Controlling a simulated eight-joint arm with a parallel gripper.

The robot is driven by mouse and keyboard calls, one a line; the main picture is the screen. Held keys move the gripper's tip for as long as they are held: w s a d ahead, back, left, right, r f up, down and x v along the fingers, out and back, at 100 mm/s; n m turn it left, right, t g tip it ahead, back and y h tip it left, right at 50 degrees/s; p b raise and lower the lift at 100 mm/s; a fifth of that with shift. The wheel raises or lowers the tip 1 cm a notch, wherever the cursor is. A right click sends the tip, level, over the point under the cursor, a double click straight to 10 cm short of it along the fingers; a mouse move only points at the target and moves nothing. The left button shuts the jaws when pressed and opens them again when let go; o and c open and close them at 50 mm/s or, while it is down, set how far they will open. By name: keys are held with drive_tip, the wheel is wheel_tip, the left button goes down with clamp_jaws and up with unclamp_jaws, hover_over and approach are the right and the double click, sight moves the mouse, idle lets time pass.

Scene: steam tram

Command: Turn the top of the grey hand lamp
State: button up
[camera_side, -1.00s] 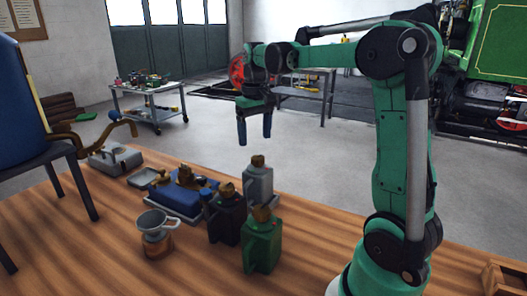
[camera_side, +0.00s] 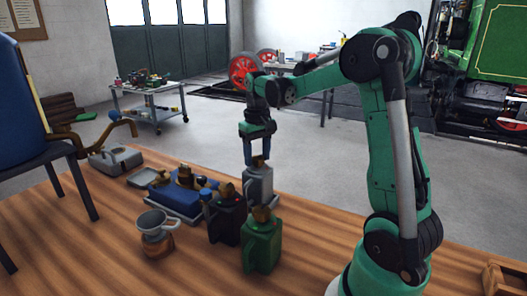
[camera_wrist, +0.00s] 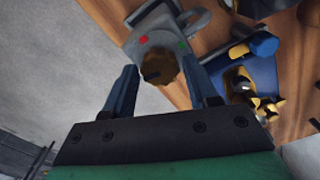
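The grey hand lamp (camera_side: 261,185) stands upright at the back of the group on the wooden table, at the table's far edge. Its brass top is mostly hidden by my gripper (camera_side: 257,160) in the side view. In the wrist view the lamp's grey body (camera_wrist: 150,27) carries a red and a green spot, and its round brass top (camera_wrist: 160,68) lies between my fingertips (camera_wrist: 160,73). My gripper points down and is open, with one finger on each side of the top. A gap shows on both sides.
A black lamp (camera_side: 227,218) and a green lamp (camera_side: 262,243) stand close in front of the grey one. A blue case (camera_side: 176,202) with brass parts lies to the left. A funnel (camera_side: 152,221) sits further forward. The table's left front is bare.

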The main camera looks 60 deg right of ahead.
sight(257, 157)
clamp_jaws()
drive_tip(key=shift+n, duration=1.1)
drive_tip(key=shift+o, duration=2.2)
unclamp_jaws()
drive_tip(key=shift+r, duration=0.1)
drive_tip(key=shift+r, duration=2.7)
